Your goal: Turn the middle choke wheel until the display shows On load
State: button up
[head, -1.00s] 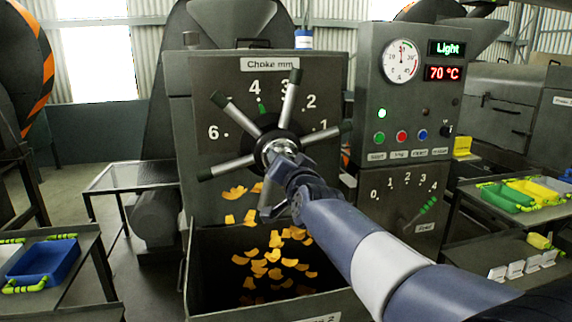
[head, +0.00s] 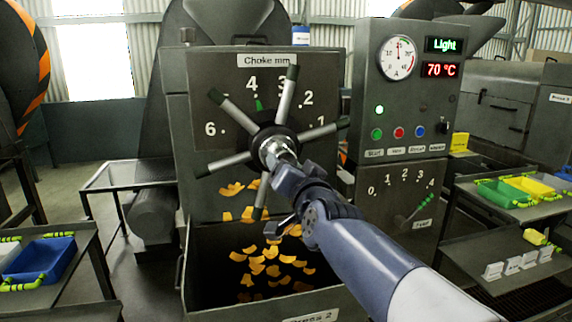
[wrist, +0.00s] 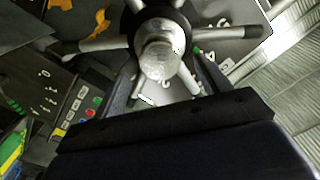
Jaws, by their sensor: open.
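The middle choke wheel (head: 276,146) has a dark hub, a pale metal centre and several grey spokes with black tips. It stands on the Press 2 panel, before a "Choke mm" dial; a green pointer (head: 259,104) shows near 4. The display (head: 444,45) reads "Light" in green. My gripper (head: 284,168) is at the wheel's centre, coming from the lower right. In the wrist view its open fingers (wrist: 165,82) lie either side of the pale round hub end (wrist: 160,58). Whether they touch it is unclear.
Right of the wheel stand a round gauge (head: 398,58), a red 70 °C readout (head: 445,70), buttons and a feed lever (head: 420,208). Below is a bin (head: 330,303) with orange flakes. Side tables hold a blue tray (head: 40,260) and coloured trays (head: 505,193).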

aim_at(277, 151)
jog(key=shift+v, duration=2.05)
jog(key=shift+w, duration=0.15)
jog(key=x, duration=1)
jog(key=shift+w+a, duration=0.15)
jog(key=shift+w, duration=0.15)
